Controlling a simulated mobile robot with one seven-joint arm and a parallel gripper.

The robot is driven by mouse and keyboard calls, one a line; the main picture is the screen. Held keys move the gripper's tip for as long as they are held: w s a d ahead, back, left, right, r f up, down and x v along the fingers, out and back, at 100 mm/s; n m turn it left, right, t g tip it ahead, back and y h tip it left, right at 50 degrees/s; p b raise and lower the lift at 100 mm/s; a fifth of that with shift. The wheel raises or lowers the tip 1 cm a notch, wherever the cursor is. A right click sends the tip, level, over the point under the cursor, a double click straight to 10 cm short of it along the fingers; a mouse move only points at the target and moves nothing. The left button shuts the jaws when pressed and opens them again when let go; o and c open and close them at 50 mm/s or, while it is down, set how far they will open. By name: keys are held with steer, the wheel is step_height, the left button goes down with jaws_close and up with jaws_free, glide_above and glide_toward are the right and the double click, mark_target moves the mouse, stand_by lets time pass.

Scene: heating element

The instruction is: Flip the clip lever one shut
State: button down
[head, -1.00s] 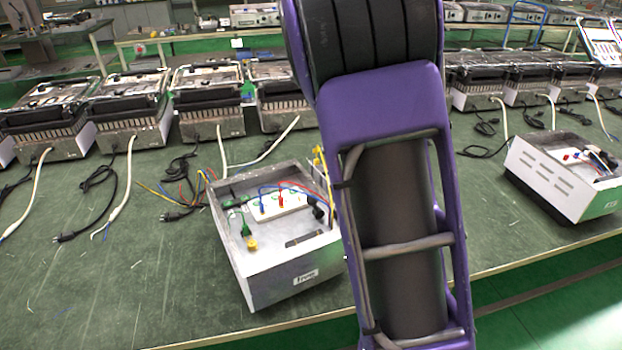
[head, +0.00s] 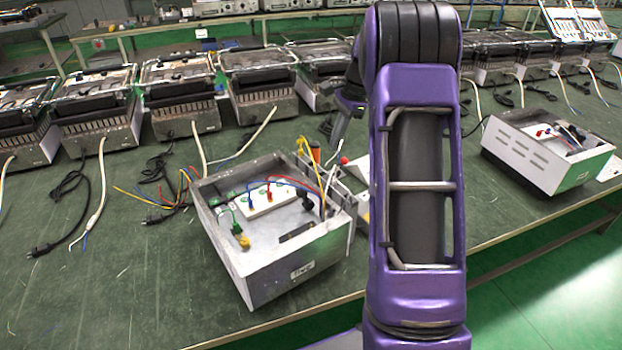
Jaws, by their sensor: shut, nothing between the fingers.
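An open white metal box (head: 285,285) stands on the green bench at centre, with red, blue, yellow and green wires inside. Just behind its right side is a small metal fixture (head: 345,198) with an orange cylinder (head: 315,153) and a red knob (head: 343,160). I cannot tell which part is clip lever one, or how it is set; my arm hides the fixture's right side. My gripper (head: 336,135) shows partly at the left of my purple arm. Its dark fingers are shut and empty, pointing down above and behind the fixture, apart from it.
Several heater units (head: 180,95) line the back of the bench, with loose cables in front. Another open white box (head: 530,160) stands at the right. The bench (head: 110,270) is mostly clear at front left; its front edge runs below the central box.

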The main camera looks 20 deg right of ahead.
steer(key=b, duration=0.2)
glide_toward(302, 196)
steer(key=w+d+f, duration=0.2)
steer(key=d+f, duration=0.2)
steer(key=a+f, duration=0.1)
steer(key=a, duration=0.2)
steer(key=shift+w+f, duration=0.1)
steer(key=shift+f, duration=0.3)
steer(key=shift+a, duration=0.15)
